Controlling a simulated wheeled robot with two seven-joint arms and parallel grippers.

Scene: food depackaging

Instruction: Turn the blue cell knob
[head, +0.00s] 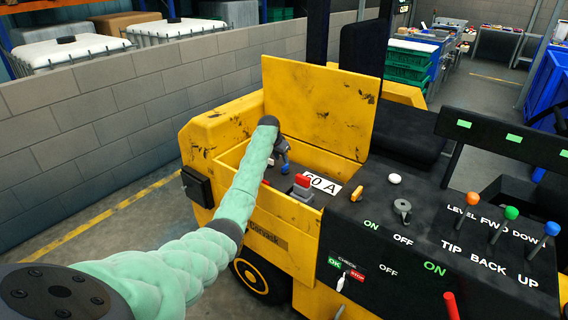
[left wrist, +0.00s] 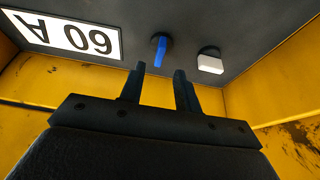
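The blue cell knob (left wrist: 160,52) is a narrow blue handle on a dark round base. It sits on the dark panel inside the yellow compartment. My left gripper (left wrist: 160,72) is open and empty, its two fingers pointing at the panel with the knob seen between and beyond their tips. I see no contact with the knob. In the head view, my left arm reaches down into the open compartment, and the left gripper (head: 284,158) is just above a small blue part (head: 286,170) there. My right gripper is not in view.
A white block-shaped knob (left wrist: 210,62) sits beside the blue one, and a "60 A" label (left wrist: 65,35) lies on the other side. In the head view, a red-topped switch (head: 302,181) is close by. The yellow lid (head: 318,105) stands raised behind the compartment.

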